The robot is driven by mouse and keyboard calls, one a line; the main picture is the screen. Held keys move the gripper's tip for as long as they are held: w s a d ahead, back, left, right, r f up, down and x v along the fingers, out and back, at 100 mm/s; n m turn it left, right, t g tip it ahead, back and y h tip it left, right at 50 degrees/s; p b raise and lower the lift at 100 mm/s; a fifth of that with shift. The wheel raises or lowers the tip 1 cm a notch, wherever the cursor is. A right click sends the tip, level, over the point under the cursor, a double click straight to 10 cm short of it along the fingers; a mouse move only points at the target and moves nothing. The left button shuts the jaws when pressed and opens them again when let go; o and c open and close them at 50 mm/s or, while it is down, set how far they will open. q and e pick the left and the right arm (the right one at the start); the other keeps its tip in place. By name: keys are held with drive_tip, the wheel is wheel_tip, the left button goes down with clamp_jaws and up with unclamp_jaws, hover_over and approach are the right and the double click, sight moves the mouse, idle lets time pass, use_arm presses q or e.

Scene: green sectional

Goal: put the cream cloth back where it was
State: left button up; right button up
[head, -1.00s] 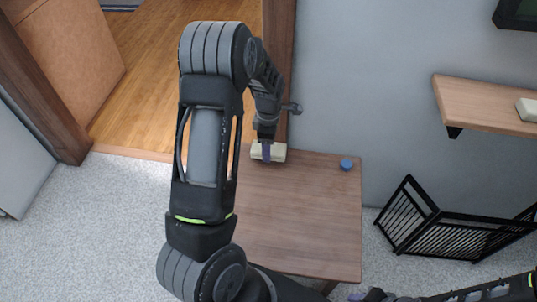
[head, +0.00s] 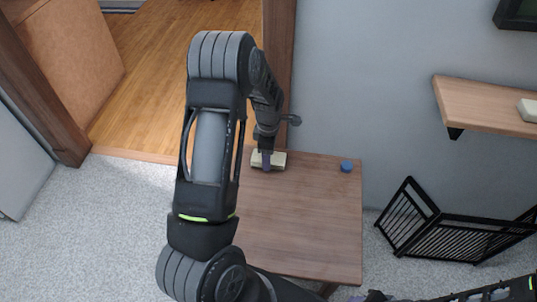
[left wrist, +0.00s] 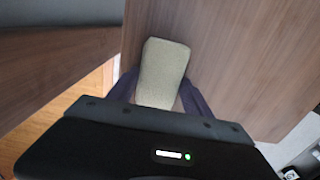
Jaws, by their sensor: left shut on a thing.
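The cream cloth (head: 278,161) is a small folded block at the far left corner of the brown wooden table (head: 300,215). My left gripper (head: 267,163) points down and is shut on it. In the left wrist view the cloth (left wrist: 163,70) sits between the two dark fingers (left wrist: 160,92), over the wood surface. I cannot tell whether the cloth touches the tabletop. My right gripper (head: 366,297) shows only partly at the bottom edge, and its jaws cannot be made out.
A small blue round object (head: 346,166) stands at the table's far right corner. A wooden wall shelf (head: 480,104) at right holds another cream item (head: 529,110). A black slatted rack (head: 440,232) stands right of the table.

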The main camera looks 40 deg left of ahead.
use_arm(q)
drive_tip(key=o, duration=1.3)
drive_tip(key=shift+r, duration=0.2)
wheel_tip(320, 180, up, 12)
drive_tip(key=shift+f+p, duration=0.1)
drive_tip(key=shift+p, duration=0.9)
